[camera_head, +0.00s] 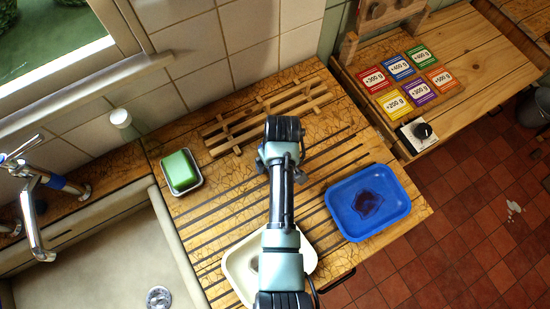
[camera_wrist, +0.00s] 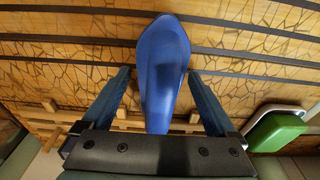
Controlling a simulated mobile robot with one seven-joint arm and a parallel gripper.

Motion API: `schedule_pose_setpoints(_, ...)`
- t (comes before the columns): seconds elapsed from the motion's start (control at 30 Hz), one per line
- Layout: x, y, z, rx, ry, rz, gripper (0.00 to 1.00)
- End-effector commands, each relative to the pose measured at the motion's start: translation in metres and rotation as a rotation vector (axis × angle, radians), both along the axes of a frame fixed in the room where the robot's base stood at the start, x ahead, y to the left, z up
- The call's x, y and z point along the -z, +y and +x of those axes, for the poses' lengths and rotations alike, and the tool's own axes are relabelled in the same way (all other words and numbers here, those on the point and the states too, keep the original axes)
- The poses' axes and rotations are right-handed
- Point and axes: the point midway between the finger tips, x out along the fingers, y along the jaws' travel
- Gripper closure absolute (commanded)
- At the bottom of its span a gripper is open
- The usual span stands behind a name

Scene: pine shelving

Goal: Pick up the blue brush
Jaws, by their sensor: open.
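The blue brush (camera_wrist: 163,60) shows in the wrist view as a long, smooth, rounded blue shape over the slatted wooden counter. My gripper (camera_wrist: 160,74) is open, with one finger on each side of the brush and a gap visible on both sides. The brush's lower end is hidden behind my gripper's palm. How far the brush lies below the fingertips is hard to tell. In the head view my arm covers the brush, and my gripper is mostly hidden beneath the wrist.
A green block in a white dish (camera_head: 194,187) stands left of my arm. A wooden rack (camera_head: 236,130) lies by the wall. A blue tray (camera_head: 341,232) with dark liquid is right, and a white tray (camera_head: 239,285) is under my arm. The sink (camera_head: 110,265) is left.

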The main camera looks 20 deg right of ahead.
Motion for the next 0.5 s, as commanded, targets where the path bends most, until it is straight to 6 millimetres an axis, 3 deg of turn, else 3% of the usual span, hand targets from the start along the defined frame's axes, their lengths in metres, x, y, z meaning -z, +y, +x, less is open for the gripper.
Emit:
schedule_pose_setpoints(0.17, 0.0001, 0.0001, 0.0003, -0.001, -0.001, 0.0, 0.07)
schedule_pose_setpoints(0.2, 0.0, 0.0001, 0.0003, -0.001, -0.001, 0.0, 0.11)
schedule_pose_setpoints(0.5, -0.0003, 0.0002, 0.0003, -0.001, -0.001, 0.0, 0.65)
